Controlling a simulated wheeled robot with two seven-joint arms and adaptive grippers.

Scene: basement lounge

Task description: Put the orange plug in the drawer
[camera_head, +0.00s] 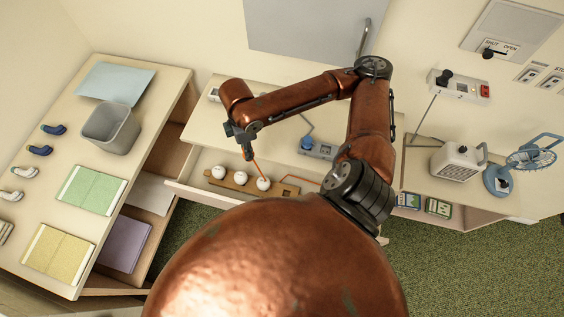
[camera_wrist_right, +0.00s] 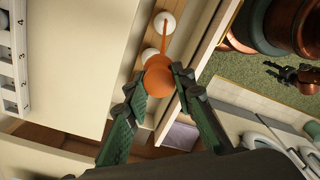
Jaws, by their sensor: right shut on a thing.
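The orange plug (camera_wrist_right: 158,82) is a rounded orange body held between the fingertips of my right gripper (camera_head: 246,150). In the wrist view the green fingers (camera_wrist_right: 160,90) close on it from both sides. An orange cord (camera_head: 261,170) slopes from the gripper toward a white ball in the open drawer (camera_head: 185,190). The gripper is above the drawer's left part, and the plug appears to be above the drawer floor. The exact gap is hard to judge. My left gripper is not in view.
The drawer holds a wooden strip (camera_head: 240,186) with several white balls. A blue-grey socket box (camera_head: 318,150) sits on the desktop behind it. A left counter carries a grey bin (camera_head: 112,128) and books. A white appliance (camera_head: 456,163) and blue fan (camera_head: 498,180) stand at right.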

